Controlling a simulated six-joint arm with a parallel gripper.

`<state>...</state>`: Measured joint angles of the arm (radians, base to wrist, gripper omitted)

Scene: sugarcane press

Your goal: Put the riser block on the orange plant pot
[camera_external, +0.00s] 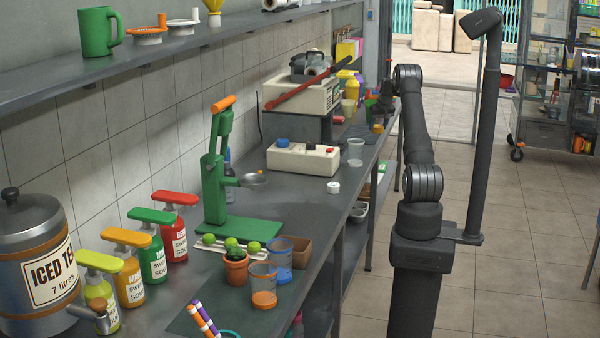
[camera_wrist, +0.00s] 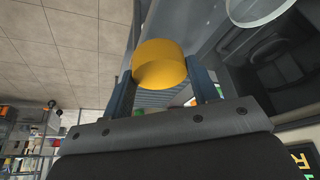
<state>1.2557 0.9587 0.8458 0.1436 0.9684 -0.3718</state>
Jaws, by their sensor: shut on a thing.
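My gripper (camera_wrist: 162,72) is shut on a short yellow-orange round block (camera_wrist: 160,58), which I take for the riser block. The wrist view shows its curved side between the two fingers, with a darker shaded face towards the camera. In the external view my gripper (camera_external: 381,106) is small and dark over the far end of the bench, with the block (camera_external: 377,128) just below it. The orange plant pot (camera_external: 236,272) stands upright at the near end of the bench, far from my gripper, with a green cactus in it.
A green press (camera_external: 217,170) and several soap bottles (camera_external: 174,230) stand behind and left. The mid-bench front has some free room. A clear round rim (camera_wrist: 258,12) shows near the held block.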

